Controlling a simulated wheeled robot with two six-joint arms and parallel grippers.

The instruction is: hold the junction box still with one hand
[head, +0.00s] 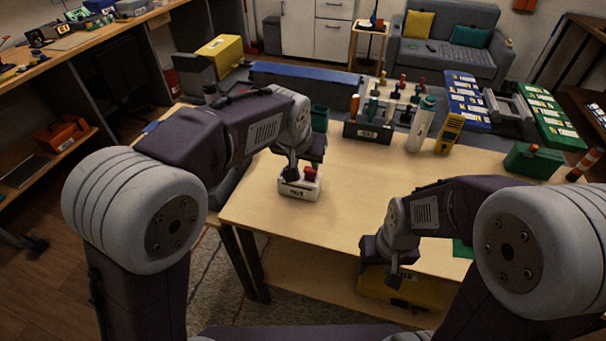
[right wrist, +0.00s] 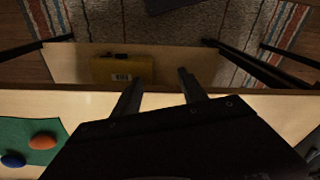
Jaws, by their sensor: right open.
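The junction box is most likely the small white box (head: 300,188) with a dark label on the wooden table, upright near its left front part. A red part (head: 310,173) shows on its top. My left gripper (head: 291,174) is down at the box's top left. Its fingers are dark and small there, so I cannot tell whether they grip the box or only touch it. My right gripper (head: 396,278) is by the table's front edge, well apart from the box. In the right wrist view it is open and empty (right wrist: 158,88).
A yellow case (right wrist: 122,70) lies on a shelf below the table's edge. A green mat (right wrist: 22,132) carries an orange and a blue piece. A tool rack (head: 368,132), white bottle (head: 421,124) and yellow device (head: 449,132) stand farther back. The middle tabletop is clear.

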